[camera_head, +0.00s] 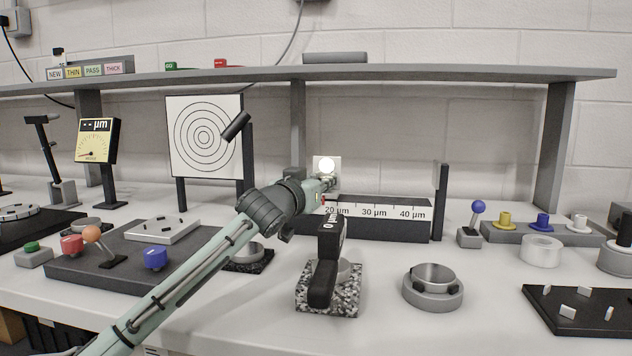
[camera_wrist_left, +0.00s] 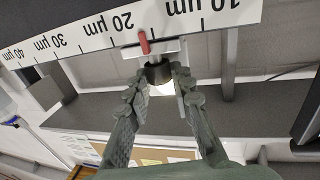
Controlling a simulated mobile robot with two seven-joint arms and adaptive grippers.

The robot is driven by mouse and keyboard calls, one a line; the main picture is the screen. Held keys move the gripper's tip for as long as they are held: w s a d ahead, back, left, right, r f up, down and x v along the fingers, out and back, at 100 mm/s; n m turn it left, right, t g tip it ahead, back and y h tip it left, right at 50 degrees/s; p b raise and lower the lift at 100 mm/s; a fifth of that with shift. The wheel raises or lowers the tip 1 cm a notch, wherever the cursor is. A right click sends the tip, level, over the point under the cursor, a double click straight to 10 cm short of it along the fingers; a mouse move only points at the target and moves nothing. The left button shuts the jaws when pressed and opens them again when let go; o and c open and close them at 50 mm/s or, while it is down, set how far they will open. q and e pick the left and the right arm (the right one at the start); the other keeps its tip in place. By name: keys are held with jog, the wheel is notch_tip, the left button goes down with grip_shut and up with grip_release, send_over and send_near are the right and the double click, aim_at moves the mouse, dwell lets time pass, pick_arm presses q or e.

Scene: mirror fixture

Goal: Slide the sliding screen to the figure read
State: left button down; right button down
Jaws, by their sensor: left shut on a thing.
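The sliding screen is a small white plate (camera_head: 335,165) with a bright round spot, standing at the left part of the scale rail (camera_head: 385,232). The scale (camera_head: 375,212) shows 20, 30 and 40 µm in the head view; the left wrist view shows it upside down, with 10 µm too. A red pointer (camera_wrist_left: 144,43) stands close to the 20 µm label, on its 10 µm side. My left gripper (camera_head: 326,183) is shut on the screen's dark round knob (camera_wrist_left: 158,73). My arm hides the scale's left end in the head view. My right gripper is not in view.
A yellow meter (camera_head: 97,140) reads "-- µm". A ringed target board (camera_head: 204,137) stands behind my arm. A black device (camera_head: 326,262) on a speckled base and a round metal piece (camera_head: 433,286) stand before the rail. A shelf (camera_head: 440,73) spans above.

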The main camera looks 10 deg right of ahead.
pick_arm(q)
jog(key=c, duration=1.3)
grip_release()
jog(key=shift+s, duration=0.1)
jog(key=v, duration=1.2)
